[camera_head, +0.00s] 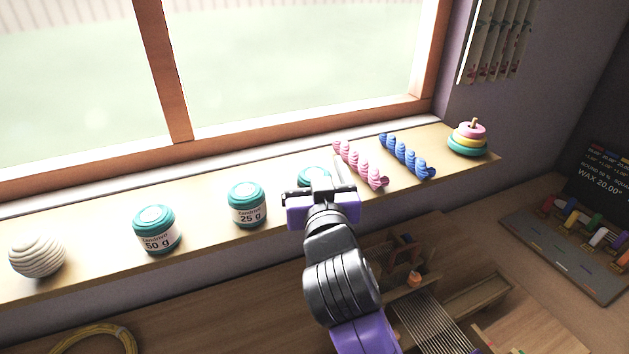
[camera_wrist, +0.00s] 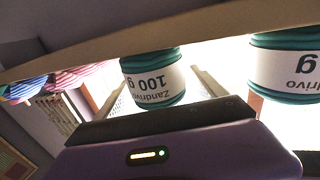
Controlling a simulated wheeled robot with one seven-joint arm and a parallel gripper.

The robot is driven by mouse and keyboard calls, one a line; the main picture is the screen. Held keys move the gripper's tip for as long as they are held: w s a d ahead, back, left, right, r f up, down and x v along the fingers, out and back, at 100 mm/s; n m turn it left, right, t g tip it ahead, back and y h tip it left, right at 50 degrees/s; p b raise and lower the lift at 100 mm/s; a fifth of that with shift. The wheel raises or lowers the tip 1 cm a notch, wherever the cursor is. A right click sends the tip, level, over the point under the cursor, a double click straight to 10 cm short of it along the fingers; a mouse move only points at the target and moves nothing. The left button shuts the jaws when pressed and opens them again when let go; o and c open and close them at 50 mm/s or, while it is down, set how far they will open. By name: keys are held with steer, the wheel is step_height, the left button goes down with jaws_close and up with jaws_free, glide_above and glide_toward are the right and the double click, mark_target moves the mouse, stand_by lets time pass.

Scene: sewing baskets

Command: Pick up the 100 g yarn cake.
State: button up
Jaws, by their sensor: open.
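The 100 g yarn cake is teal with a white label. In the head view, only the top of this cake (camera_head: 313,173) shows on the windowsill shelf, the rest hidden behind my gripper (camera_head: 318,184). In the wrist view, which is upside down, the label of the cake (camera_wrist: 153,82) reads "100 g". My gripper (camera_wrist: 155,84) is open, with one finger on each side of the cake in that picture. I cannot tell whether the fingers touch it or how far they reach around it.
Left on the shelf (camera_head: 100,262) are the 25 g cake (camera_head: 248,205), the 50 g cake (camera_head: 156,230) and a cream ball (camera_head: 37,256). Right are a pink skein (camera_head: 360,165), a blue skein (camera_head: 407,156) and stacked rings (camera_head: 468,139). The window stands behind; a loom (camera_head: 435,325) lies below.

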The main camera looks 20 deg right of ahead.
steer(key=shift+w+d, duration=0.1)
steer(key=shift+w, duration=0.25)
steer(key=shift+c, duration=0.4)
steer(key=c, duration=1.4)
